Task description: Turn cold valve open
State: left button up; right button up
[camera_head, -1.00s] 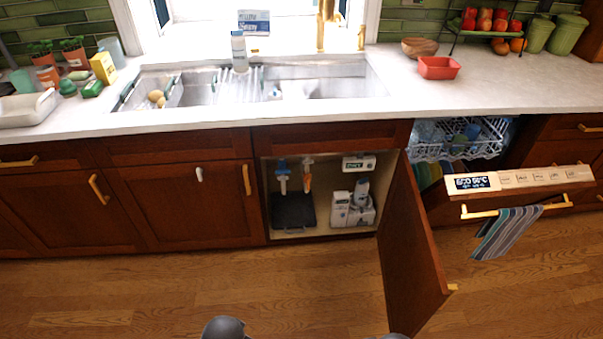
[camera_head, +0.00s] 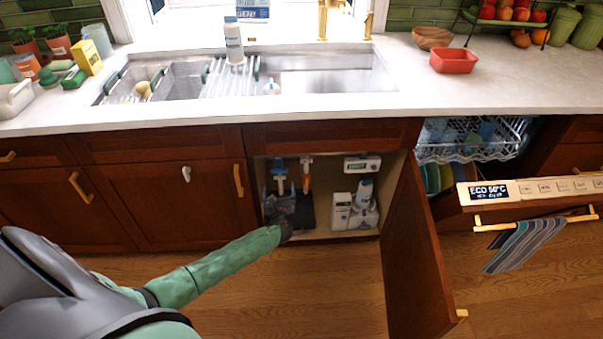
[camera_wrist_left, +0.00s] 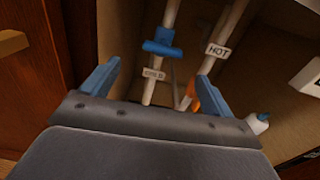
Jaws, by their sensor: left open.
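The cold valve (camera_head: 279,171) has a blue handle on a white pipe inside the open cabinet under the sink. In the left wrist view its blue handle (camera_wrist_left: 162,48) lies crosswise on the pipe above a "COLD" tag. The hot valve (camera_head: 305,172), with an orange handle, stands to its right; a "HOT" tag (camera_wrist_left: 217,50) hangs on that pipe. My left gripper (camera_head: 279,203) is at the cabinet opening, just below the cold valve. In the left wrist view its blue fingers (camera_wrist_left: 155,85) are spread and empty, with the cold pipe between them farther off. My right gripper is not in view.
The open cabinet door (camera_head: 415,255) stands out to the right of the opening. White bottles and boxes (camera_head: 355,210) stand on the cabinet floor at right, beside a dark mat. The dishwasher (camera_head: 530,190) is open farther right.

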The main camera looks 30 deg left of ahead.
aim_at(279, 169)
pick_arm(q)
jog(key=x, duration=0.8)
jog(key=shift+w+r+p, duration=0.15)
jog(key=shift+w+p, duration=0.1)
jog(key=shift+p, duration=0.05)
jog(key=shift+d, duration=0.1)
jog(key=c, duration=1)
